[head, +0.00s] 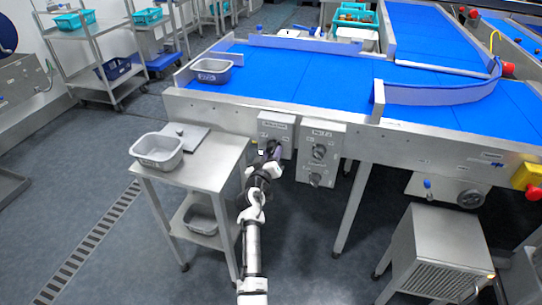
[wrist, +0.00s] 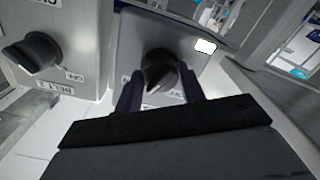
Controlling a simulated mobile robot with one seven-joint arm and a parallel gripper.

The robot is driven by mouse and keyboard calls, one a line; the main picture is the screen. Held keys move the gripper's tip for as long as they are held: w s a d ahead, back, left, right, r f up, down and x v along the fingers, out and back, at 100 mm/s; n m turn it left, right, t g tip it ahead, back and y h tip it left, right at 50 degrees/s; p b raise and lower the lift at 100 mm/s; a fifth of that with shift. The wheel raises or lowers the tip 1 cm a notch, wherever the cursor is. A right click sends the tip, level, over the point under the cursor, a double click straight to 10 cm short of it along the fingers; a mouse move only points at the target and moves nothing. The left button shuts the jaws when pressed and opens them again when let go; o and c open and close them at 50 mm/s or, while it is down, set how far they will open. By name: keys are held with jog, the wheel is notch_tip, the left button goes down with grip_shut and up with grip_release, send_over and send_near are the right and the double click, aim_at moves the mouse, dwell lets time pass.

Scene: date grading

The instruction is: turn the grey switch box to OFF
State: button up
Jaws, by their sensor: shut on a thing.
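The grey switch box (head: 268,124) is fixed to the front side of the conveyor frame. Its face (wrist: 140,35) also shows in the wrist view, with a black rotary knob (wrist: 158,65) on it. My gripper (head: 272,150) reaches up to this box from the front. In the wrist view, the two dark fingers of my gripper (wrist: 159,84) stand on either side of the knob and are shut on it. The knob's lower part and some of the printed labels are partly hidden by the fingers, so I cannot read the knob's setting.
A second grey box (head: 337,150) with two knobs hangs just right of it; one knob (wrist: 35,52) shows in the wrist view. A steel side table (head: 205,175) with a grey tub (head: 158,160) stands close on the left. A conveyor leg (head: 350,205) stands to the right.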

jog(key=n, duration=0.3)
jog(key=shift+n, duration=0.4)
jog(key=n, duration=0.3)
jog(key=shift+n+p, duration=0.3)
jog(key=shift+p, duration=0.1)
jog(key=n+p, duration=0.1)
jog(key=n, duration=0.2)
jog(key=shift+r, duration=0.1)
jog(key=shift+n+p, duration=0.55)
jog(key=shift+n, duration=1.15)
jog(key=o, duration=1)
jog(key=shift+s, duration=0.15)
jog(key=b+v, duration=0.1)
jog(key=v, duration=1.2)
jog(key=shift+s+a+b, duration=0.1)
jog(key=shift+s+b, duration=0.2)
